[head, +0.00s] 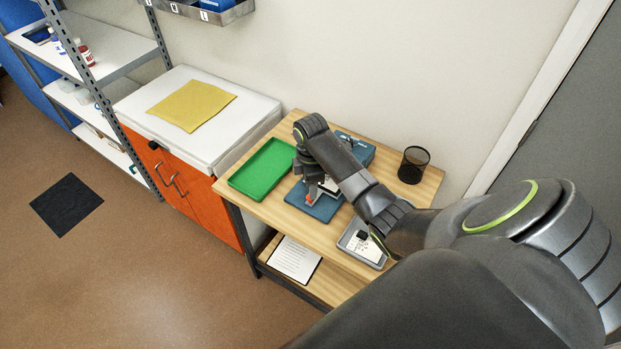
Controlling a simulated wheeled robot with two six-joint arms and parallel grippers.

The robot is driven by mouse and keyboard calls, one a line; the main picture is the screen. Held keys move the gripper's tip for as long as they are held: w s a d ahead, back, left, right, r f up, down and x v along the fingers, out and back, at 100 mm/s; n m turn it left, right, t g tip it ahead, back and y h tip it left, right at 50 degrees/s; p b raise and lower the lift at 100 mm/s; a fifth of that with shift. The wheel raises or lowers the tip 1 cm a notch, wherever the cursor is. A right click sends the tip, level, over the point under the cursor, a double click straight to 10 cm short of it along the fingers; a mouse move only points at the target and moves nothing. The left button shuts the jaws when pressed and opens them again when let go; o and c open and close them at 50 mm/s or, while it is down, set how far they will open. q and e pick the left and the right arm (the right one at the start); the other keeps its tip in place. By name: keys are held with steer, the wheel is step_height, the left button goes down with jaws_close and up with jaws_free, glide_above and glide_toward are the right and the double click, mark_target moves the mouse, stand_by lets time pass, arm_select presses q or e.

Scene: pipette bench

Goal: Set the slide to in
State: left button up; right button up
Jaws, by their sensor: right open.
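A blue flat device (322,210) sits on the wooden bench, right of the green tray. A small red-orange part (310,199) shows on it; I cannot tell for sure if this is the slide's handle. My right arm reaches over the bench from the right. My right gripper (313,188) points down over the device, close to the red part, with its jaws open. Whether it touches the part is too small to tell. The arm and hand hide part of the device, so the slide's position is unclear. My left gripper is not in view.
The wooden bench (262,207) also holds a green tray (263,169), a blue box (360,149) at the back, a black mesh cup (413,165) and a grey tray (362,243) near the front. A white-topped cabinet (250,111) with a yellow cloth (192,105) adjoins on the left.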

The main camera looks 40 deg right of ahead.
step_height(320, 180, down, 4)
steer(key=shift+r, duration=0.1)
steer(key=shift+f, duration=0.55)
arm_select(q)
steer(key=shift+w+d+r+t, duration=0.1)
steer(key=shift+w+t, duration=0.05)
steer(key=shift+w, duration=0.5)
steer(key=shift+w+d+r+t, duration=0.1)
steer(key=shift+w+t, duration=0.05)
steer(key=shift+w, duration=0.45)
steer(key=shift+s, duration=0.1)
arm_select(e)
steer(key=shift+c, duration=0.5)
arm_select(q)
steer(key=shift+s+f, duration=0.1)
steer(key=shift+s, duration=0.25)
arm_select(e)
jaws_close()
